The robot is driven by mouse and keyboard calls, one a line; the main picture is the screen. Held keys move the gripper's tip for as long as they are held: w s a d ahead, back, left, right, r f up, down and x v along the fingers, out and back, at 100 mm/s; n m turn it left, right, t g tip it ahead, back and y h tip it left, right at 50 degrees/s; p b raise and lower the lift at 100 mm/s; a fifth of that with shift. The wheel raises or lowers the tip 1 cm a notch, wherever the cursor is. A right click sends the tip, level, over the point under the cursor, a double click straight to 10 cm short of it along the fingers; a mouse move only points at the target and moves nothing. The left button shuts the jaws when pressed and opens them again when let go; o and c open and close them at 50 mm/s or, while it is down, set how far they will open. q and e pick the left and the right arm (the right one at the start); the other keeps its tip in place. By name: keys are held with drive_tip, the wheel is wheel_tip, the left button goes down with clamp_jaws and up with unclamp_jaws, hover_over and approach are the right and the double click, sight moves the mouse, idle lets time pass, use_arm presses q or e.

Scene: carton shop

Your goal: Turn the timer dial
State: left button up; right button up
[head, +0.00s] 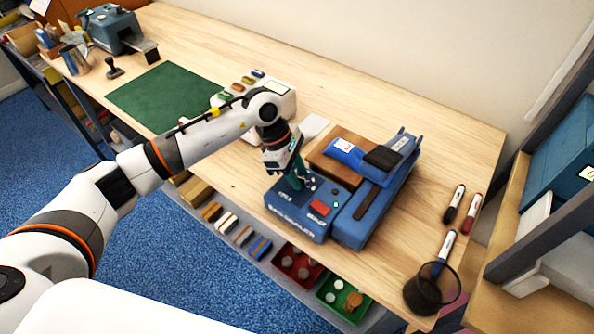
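A blue heat-sealer unit (300,225) with white lettering on its front stands on the wooden table. Its top carries a red patch (319,208), and small round details show beside it. My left gripper (297,185) reaches down onto the back left part of this top. Its teal fingers are at or just above the surface, where white markings show around them. The timer dial is not clearly visible; the fingers hide that spot. I cannot tell whether the fingers are open or closed on it. My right gripper is not in view.
The sealer's long blue arm (368,205) lies to the right, with a blue pouch (346,150) and brown board (325,168) behind. Markers (454,203) and a black mesh cup (425,292) are at the right. A green mat (165,97) lies left; the table's back right is clear.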

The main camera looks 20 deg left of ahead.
use_arm(q)
drive_tip(key=shift+c, duration=0.7)
clamp_jaws()
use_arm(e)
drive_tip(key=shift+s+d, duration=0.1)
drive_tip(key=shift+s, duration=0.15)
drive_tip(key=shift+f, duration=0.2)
